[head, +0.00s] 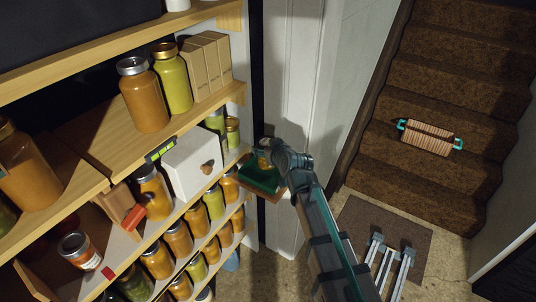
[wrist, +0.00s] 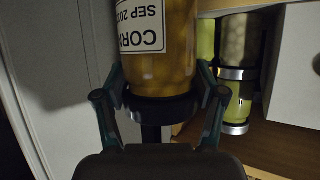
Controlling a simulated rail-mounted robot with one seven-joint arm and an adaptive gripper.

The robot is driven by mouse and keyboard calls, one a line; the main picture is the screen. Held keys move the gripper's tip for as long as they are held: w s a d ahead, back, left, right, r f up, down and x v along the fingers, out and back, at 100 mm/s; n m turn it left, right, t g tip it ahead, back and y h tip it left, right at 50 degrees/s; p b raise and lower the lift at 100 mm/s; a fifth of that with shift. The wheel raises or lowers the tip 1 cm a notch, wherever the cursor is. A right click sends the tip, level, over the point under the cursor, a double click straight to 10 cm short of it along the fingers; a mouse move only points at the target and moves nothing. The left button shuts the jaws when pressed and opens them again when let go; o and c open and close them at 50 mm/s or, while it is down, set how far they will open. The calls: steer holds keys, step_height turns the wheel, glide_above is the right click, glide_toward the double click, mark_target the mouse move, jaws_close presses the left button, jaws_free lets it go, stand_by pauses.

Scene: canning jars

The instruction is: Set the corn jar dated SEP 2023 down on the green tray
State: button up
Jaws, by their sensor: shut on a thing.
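My gripper (wrist: 163,88) is shut on a jar of yellow-orange corn (wrist: 160,75). The jar's white label (wrist: 142,27) appears upside down in the wrist view and reads CORN, SEP and a year starting 202; its last digit is unclear. In the head view my gripper (head: 270,154) is over the far part of the green tray (head: 262,182), and the held jar is mostly hidden there. The tray lies on a brown wooden surface beside the shelves. The gap between jar and tray cannot be told.
A white box with a brown knob (head: 194,160) stands on the shelf left of the tray. Jars, including a green one (head: 232,133), stand behind it. A white panel door (head: 290,80) rises behind my gripper. A basket (head: 430,137) sits on the carpeted stairs at right.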

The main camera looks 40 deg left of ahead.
steer(key=shift+w+a+f, duration=0.2)
steer(key=shift+w+f, duration=0.2)
steer(key=shift+f, duration=0.1)
steer(key=shift+w+a+f, duration=0.2)
steer(key=shift+w+f, duration=0.2)
steer(key=shift+f, duration=0.05)
steer(key=f, duration=0.3)
steer(key=shift+w+a+p, duration=0.1)
steer(key=shift+w+p, duration=0.1)
steer(key=shift+p, duration=0.1)
steer(key=shift+f, duration=0.3)
steer(key=shift+f, duration=0.25)
steer(key=o, duration=1.5)
steer(key=shift+r, duration=0.1)
steer(key=shift+o, duration=0.2)
steer(key=shift+r, duration=0.15)
